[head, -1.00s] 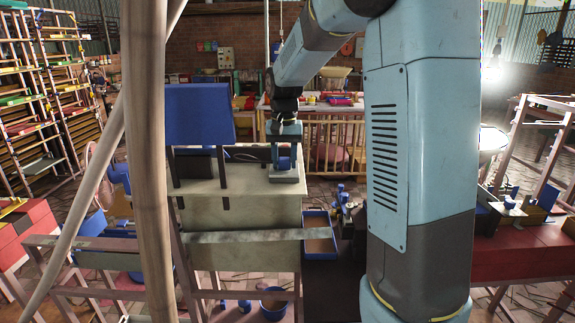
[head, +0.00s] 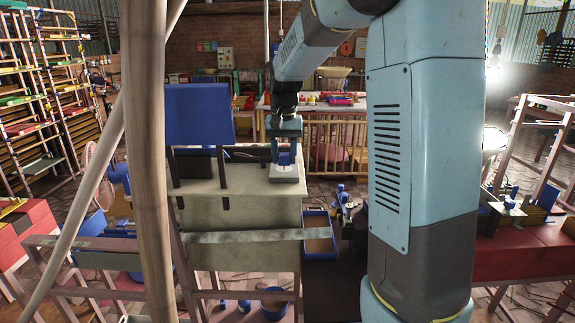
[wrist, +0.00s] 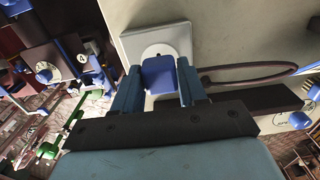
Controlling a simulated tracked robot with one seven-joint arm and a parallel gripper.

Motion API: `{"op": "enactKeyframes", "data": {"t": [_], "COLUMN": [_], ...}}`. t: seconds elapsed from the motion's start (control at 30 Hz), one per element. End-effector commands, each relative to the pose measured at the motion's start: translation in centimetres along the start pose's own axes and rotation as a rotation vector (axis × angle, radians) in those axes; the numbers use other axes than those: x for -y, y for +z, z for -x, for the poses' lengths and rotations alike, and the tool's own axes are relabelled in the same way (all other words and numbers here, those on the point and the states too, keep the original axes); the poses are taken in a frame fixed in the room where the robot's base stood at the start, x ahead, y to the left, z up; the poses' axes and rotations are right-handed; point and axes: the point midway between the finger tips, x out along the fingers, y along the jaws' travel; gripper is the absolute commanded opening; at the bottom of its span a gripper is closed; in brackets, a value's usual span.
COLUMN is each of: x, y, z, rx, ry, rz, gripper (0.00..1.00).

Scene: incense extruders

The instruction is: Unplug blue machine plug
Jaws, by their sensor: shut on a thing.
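The blue plug (wrist: 158,74) is between the two fingers of my gripper (wrist: 160,86), which is shut on it. In the wrist view the white square socket plate (wrist: 182,36) with its round face lies just beyond the plug. A dark cable (wrist: 280,66) loops to the right from near the plug. In the head view my gripper (head: 285,150) points down over the socket (head: 286,174) on top of the pale box-like cabinet (head: 250,235), with the blue plug (head: 284,158) between its fingers. The plug's pins are hidden, so I cannot tell whether they are clear of the socket.
A blue panel (head: 199,114) stands on the cabinet left of my gripper. A wooden post (head: 145,160) blocks part of the left view. A blue tray (head: 320,246) is at the cabinet's right side. Racks stand far left, and a red bench (head: 525,250) is at right.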

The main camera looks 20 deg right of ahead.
Motion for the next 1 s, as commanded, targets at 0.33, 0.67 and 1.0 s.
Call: {"op": "enactKeyframes", "data": {"t": [0.33, 0.67, 1.0], "x": [0.0, 0.0, 0.0], "y": [0.0, 0.0, 0.0], "z": [1.1, 2.2, 3.2], "rx": [0.000, 0.000, 0.001], "ry": [0.000, 0.000, 0.000], "rz": [0.000, 0.000, 0.000], "gripper": [0.00, 0.00, 0.00]}}
